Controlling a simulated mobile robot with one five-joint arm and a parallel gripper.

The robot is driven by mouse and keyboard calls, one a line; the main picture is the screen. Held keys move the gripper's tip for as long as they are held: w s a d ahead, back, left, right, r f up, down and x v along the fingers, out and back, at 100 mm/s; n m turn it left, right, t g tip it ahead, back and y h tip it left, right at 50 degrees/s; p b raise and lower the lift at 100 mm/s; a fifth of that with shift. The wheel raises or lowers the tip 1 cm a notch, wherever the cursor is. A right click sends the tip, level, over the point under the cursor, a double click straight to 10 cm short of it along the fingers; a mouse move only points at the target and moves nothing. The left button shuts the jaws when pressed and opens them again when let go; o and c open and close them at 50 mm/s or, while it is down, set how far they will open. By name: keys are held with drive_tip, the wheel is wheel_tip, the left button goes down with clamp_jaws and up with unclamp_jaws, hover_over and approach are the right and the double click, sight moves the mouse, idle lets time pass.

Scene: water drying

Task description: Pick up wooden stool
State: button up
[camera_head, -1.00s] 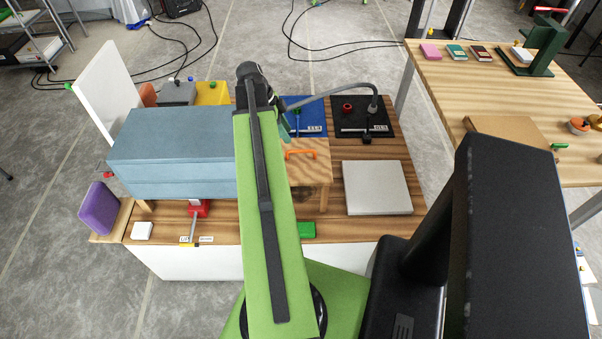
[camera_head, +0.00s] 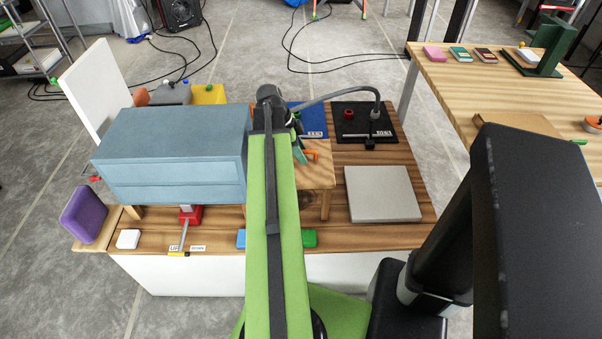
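The wooden stool (camera_head: 319,178) is a low, pale wooden platform on the brown wooden worktop, with an orange handle (camera_head: 312,154) on top. My green arm hides its left part, and a blue drawer box (camera_head: 170,153) stands close on the left. A similar wooden leg (camera_head: 135,212) shows under the box's left end; I cannot tell whether it belongs to the same stool. My gripper (camera_head: 300,152) is at the arm's far end, just left of the handle, with its teal fingers partly showing. Contact and finger opening are unclear.
A grey slab (camera_head: 383,194) lies right of the stool. Behind it are a black mat (camera_head: 366,122) with a grey curved cable and a blue mat (camera_head: 312,120). A purple block (camera_head: 84,212) stands at the left end. A second table (camera_head: 440,88) is at right.

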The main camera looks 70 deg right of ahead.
clamp_jaws()
idle(1.3)
